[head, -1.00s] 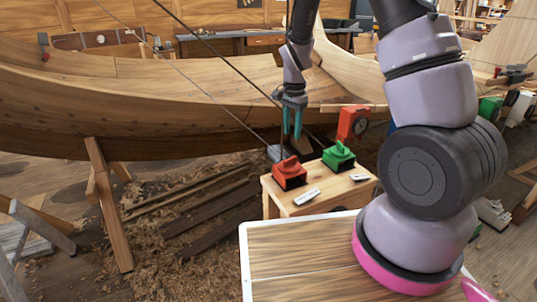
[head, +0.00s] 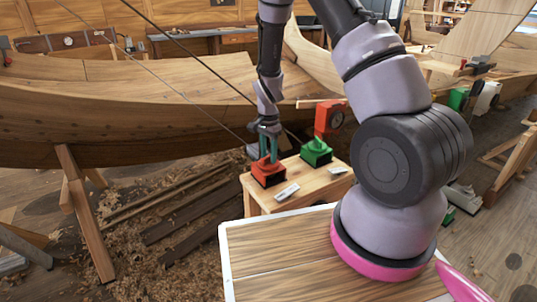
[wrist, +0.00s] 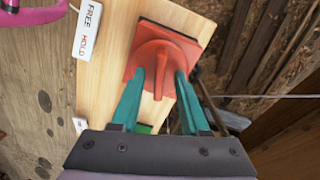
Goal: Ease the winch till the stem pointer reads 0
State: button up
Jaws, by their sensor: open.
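A red control with a raised grip (head: 268,174) stands on a small wooden bench. My gripper (head: 268,158) is right above it, pointing down. In the wrist view the open teal fingers (wrist: 161,73) reach to either side of the red grip (wrist: 158,57); whether they touch it I cannot tell. A label beside it (wrist: 88,28) reads FREE and HOLD. A green control (head: 316,153) stands to its right. A red box with a round dial (head: 329,118) is behind; its reading is too small to make out.
The wooden bench (head: 256,202) carries both controls and small white labels. Dark lines run down to a grey part beside the bench (head: 253,151). The planked hull (head: 120,120) lies behind. Planks and shavings (head: 180,215) cover the floor at left.

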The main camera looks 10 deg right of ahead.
grip_shut()
jog(key=shift+n, duration=0.4)
jog(key=n, duration=0.4)
jog(key=shift+n, duration=0.3)
jog(key=n, duration=0.5)
jog(key=shift+n, duration=0.3)
grip_release()
